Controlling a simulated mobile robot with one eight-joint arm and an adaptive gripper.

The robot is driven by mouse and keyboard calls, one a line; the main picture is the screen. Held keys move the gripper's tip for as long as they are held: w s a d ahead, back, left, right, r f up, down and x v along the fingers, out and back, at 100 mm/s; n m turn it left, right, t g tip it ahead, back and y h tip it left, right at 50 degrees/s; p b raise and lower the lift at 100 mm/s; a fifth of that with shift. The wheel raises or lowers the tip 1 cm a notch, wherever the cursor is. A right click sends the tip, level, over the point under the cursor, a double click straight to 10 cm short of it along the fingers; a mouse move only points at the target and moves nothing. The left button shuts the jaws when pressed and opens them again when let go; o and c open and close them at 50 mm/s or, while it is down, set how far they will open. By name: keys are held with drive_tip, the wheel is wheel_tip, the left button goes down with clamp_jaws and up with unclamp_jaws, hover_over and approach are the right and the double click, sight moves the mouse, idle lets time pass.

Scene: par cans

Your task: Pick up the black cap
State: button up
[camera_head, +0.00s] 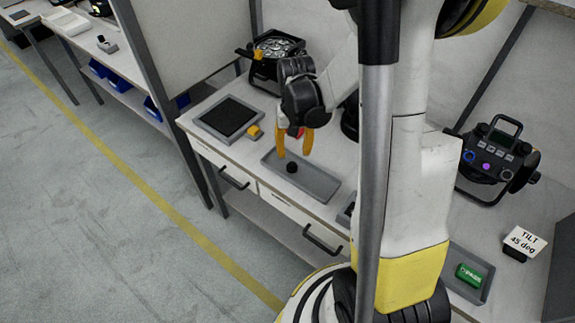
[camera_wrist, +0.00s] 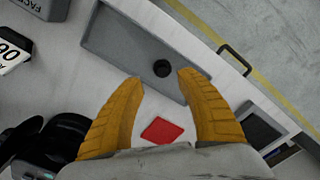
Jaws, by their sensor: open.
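The black cap (camera_head: 292,167) is a small round piece lying in a shallow grey tray (camera_head: 322,188) on the workbench. In the wrist view the cap (camera_wrist: 162,68) sits near the tray's edge, just beyond the gap between my fingertips. My gripper (camera_head: 294,147) has yellow fingers, spread apart with nothing between them, and is above the tray's near-left part. In the wrist view my gripper (camera_wrist: 159,78) also shows open, with the cap fully visible and apart from both fingers.
A red square (camera_wrist: 162,130) lies on the bench beside the tray. A black pad in a grey frame (camera_head: 228,118) and a small yellow block (camera_head: 255,133) are to the left. A par can (camera_head: 278,50) stands behind; another (camera_head: 497,160) stands at right, near a green block (camera_head: 469,274).

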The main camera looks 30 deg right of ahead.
sight(292, 164)
drive_tip(key=f+b, duration=0.1)
drive_tip(key=f, duration=0.1)
drive_tip(key=f+b, duration=0.1)
drive_tip(key=f, duration=0.2)
drive_tip(key=w+f+b, duration=0.1)
drive_tip(key=f, duration=0.2)
drive_tip(key=shift+b, duration=0.35)
drive_tip(key=shift+s, duration=0.1)
drive_tip(key=c, duration=0.6)
